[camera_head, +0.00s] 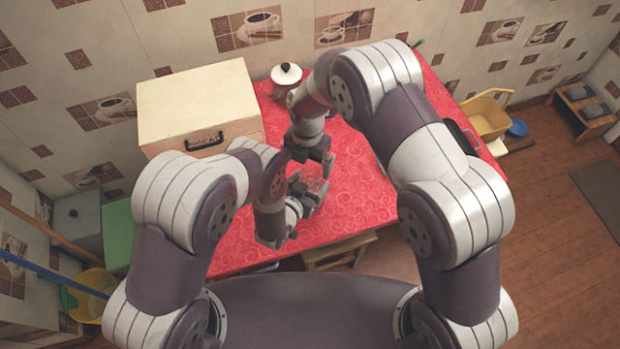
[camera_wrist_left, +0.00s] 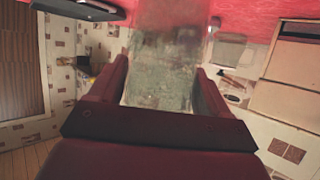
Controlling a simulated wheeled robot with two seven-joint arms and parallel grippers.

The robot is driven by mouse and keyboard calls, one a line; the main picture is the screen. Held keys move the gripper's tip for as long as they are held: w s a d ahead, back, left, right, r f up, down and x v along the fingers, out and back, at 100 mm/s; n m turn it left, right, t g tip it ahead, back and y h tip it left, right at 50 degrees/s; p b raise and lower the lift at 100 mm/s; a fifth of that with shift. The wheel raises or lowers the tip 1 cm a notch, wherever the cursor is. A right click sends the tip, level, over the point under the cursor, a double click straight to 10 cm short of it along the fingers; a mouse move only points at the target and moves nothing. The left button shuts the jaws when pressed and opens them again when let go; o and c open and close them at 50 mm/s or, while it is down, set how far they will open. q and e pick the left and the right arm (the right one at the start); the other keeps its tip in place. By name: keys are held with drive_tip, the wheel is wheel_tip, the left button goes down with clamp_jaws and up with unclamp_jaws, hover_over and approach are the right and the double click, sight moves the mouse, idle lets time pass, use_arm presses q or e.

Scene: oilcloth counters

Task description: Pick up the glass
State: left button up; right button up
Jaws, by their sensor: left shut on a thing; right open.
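The glass (camera_wrist_left: 165,62) is clear and fills the space between the two fingers of my left gripper in the left wrist view. My left gripper (camera_head: 313,190) is shut on it, over the red-covered table (camera_head: 358,203). In the head view the glass is hard to make out between the two grippers. I cannot tell whether it still touches the table. My right gripper (camera_head: 310,157) is open, just behind the left one and close to it, pointing down over the table.
A cream box (camera_head: 197,100) stands at the table's back left. A white lidded pot (camera_head: 286,75) stands at the back, behind my right gripper. A wooden stool (camera_head: 338,252) is at the front edge.

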sight(310, 170)
drive_tip(key=f, duration=0.4)
drive_tip(key=shift+w+d+f, duration=0.1)
drive_tip(key=shift+d+f, duration=0.05)
drive_tip(key=shift+d, duration=0.15)
drive_tip(key=c, duration=1.1)
use_arm(q)
drive_tip(key=o, duration=1.1)
use_arm(e)
wheel_tip(310, 170, up, 10)
